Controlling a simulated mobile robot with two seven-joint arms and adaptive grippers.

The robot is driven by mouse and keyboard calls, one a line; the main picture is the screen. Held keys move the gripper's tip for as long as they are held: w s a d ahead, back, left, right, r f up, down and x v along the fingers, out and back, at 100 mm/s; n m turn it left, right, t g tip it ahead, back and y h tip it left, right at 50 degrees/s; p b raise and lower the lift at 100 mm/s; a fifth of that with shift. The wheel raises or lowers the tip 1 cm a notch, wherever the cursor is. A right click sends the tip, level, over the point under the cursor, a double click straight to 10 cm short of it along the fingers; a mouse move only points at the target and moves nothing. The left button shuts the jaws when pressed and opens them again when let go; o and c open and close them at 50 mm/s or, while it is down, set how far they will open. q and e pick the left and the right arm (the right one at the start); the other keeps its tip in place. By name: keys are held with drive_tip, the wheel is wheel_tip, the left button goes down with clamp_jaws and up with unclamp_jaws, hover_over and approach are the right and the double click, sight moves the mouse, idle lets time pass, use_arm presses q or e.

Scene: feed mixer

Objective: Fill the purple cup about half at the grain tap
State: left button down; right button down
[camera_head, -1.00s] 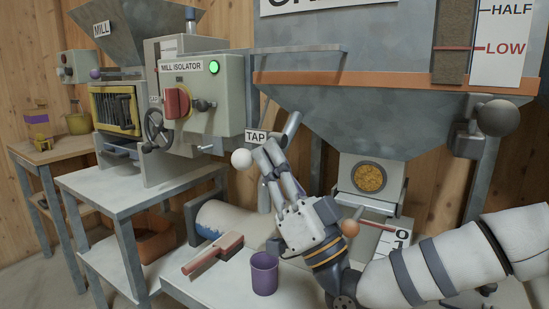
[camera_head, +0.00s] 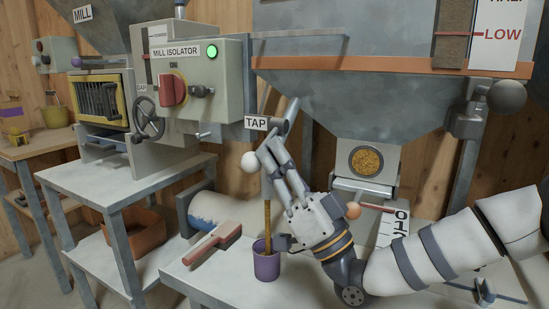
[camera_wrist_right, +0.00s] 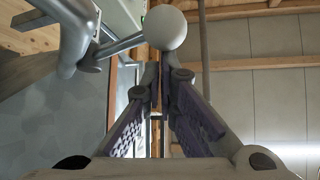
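The purple cup (camera_head: 266,265) stands upright on the pale bench under the grain tap (camera_head: 279,127). A thin brown stream of grain (camera_head: 267,218) falls from the tap into the cup's mouth; the fill level inside cannot be made out. The tap's lever ends in a white ball knob (camera_head: 249,161), seen large in the right wrist view (camera_wrist_right: 165,27). My right gripper (camera_head: 268,152) is beside the knob, its fingers drawn together with nothing visible between them. In the wrist view its fingertips (camera_wrist_right: 160,75) are just below the knob; contact cannot be told. My left gripper is out of view.
A red-handled brush (camera_head: 213,243) lies left of the cup. The mill isolator box (camera_head: 187,82) with a green light stands behind at left. A round window (camera_head: 367,162) full of grain and a numbered scale (camera_head: 393,228) are to the right, behind my forearm.

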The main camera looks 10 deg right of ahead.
wheel_tip(320, 180, up, 10)
idle(0.3)
drive_tip(key=shift+f, duration=0.1)
